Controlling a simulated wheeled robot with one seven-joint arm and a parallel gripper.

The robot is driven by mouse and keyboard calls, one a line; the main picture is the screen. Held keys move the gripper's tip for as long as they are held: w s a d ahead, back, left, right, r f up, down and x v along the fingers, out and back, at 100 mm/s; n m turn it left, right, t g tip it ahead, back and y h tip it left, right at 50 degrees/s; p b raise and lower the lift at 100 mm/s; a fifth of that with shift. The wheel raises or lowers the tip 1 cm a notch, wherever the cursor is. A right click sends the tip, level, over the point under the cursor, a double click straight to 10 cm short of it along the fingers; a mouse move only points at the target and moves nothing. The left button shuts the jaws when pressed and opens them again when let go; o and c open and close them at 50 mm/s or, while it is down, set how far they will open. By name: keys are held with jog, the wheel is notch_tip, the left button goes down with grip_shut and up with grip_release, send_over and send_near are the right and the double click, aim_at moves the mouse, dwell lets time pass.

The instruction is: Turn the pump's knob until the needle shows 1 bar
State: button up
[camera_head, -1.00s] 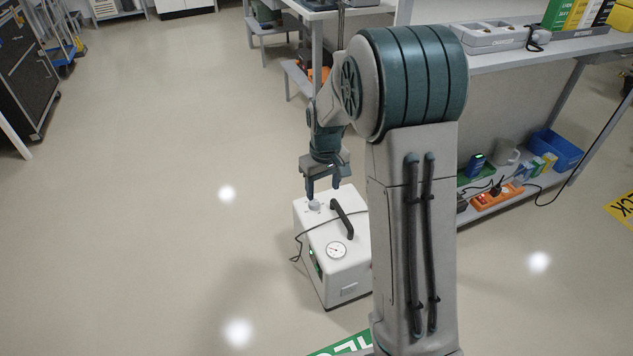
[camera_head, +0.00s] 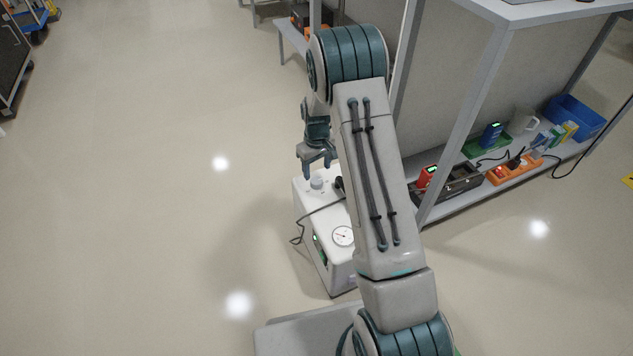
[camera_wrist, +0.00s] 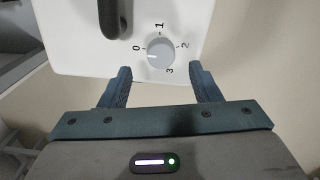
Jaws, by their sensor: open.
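The white pump (camera_head: 312,222) stands on the floor, partly hidden behind my arm. Its grey knob (camera_head: 316,183) is on the top face, and the round gauge (camera_head: 343,236) is nearer me. The gauge's needle is too small to read surely. My gripper (camera_head: 318,172) is open above the knob. In the wrist view the fingers of my gripper (camera_wrist: 161,72) are spread to either side, short of the knob, with nothing between them.
A dark carrying handle (camera_wrist: 112,15) rises from the pump's top beside the knob. A cable (camera_head: 297,225) hangs at its left side. A bench (camera_head: 489,50) with a loaded lower shelf stands on the right.

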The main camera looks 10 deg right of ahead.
aim_at(317, 180)
notch_tip(317, 180, down, 5)
jog(key=shift+f+b, duration=0.2)
jog(key=shift+b, duration=0.6)
jog(key=c, duration=1)
